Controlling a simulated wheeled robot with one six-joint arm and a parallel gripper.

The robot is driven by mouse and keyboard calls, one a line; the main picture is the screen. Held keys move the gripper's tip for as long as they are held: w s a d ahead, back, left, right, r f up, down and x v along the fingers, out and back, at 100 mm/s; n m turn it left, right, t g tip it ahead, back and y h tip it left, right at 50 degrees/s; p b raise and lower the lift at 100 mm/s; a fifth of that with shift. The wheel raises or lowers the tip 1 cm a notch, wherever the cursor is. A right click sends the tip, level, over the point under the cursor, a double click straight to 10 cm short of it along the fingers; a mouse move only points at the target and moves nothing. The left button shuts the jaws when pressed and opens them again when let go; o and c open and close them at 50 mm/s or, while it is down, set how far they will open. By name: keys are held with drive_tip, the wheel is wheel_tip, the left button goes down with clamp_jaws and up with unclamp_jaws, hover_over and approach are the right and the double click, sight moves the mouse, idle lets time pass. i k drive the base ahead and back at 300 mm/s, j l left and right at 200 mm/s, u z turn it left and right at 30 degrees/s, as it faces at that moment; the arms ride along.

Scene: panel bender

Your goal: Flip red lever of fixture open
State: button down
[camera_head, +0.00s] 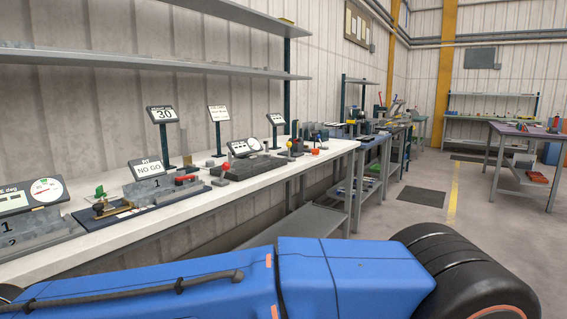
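A fixture (178,192) with a dark base stands on the white bench, beside a "NO GO" display. A red handle-like part (185,180) lies roughly flat on its right end. Another small red part (226,166) shows on a dark block further right. A thin red upright piece (394,98) shows on a bench further back. I cannot tell which of these is the red lever, or its exact state. My blue arm crosses the foreground, clear of the fixtures in the picture. My gripper is not in view.
The white bench (110,241) runs along the left wall, with several displays and gauges on it. A grey shelf (150,62) hangs above. A purple-topped table (525,131) stands at the right. The floor between, with a dark mat (421,197), is open.

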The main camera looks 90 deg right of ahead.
sight(226, 167)
drive_tip(key=z, duration=2.45)
